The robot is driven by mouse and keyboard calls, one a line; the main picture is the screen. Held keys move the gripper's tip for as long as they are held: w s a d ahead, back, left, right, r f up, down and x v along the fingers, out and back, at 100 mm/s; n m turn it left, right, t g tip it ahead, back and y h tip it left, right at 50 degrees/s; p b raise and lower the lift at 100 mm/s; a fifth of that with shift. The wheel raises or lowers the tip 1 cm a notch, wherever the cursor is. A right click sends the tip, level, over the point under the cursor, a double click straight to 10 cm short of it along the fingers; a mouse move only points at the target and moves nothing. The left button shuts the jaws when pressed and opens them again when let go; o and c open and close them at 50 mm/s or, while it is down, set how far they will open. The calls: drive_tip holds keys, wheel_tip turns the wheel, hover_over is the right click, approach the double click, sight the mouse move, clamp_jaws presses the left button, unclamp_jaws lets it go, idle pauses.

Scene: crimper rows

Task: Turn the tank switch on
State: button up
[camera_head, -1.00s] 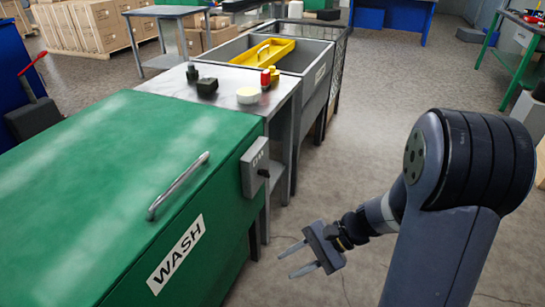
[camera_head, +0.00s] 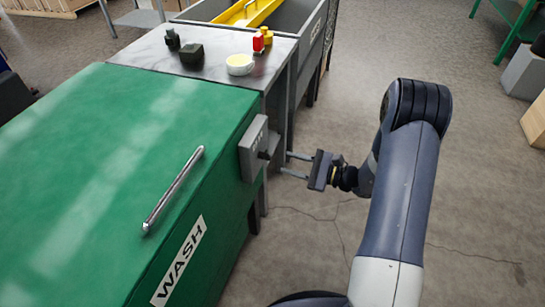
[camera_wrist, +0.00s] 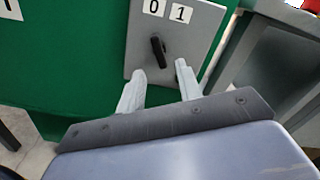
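The tank switch is a grey box (camera_head: 250,150) on the side of the green tank (camera_head: 120,150), near its far right corner. In the wrist view its plate (camera_wrist: 172,30) carries labels 0 and 1, with a black lever (camera_wrist: 158,52) below them. The lever stands nearly upright, its upper end leaning slightly left, toward the 0. My gripper (camera_head: 285,164) is open and empty, its fingers pointing at the switch. In the wrist view the fingertips (camera_wrist: 160,70) appear on either side of the lever's lower end; I cannot tell whether they touch it.
A metal table (camera_head: 145,52) beyond the tank holds a white bowl (camera_head: 240,65), a red bottle (camera_head: 258,42) and dark items. A grey basin with a yellow tray (camera_head: 248,12) stands behind. A metal handle (camera_head: 174,190) lies along the tank lid.

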sight(270, 158)
drive_tip(key=x, duration=0.6)
drive_tip(key=shift+a, duration=0.15)
clamp_jaws()
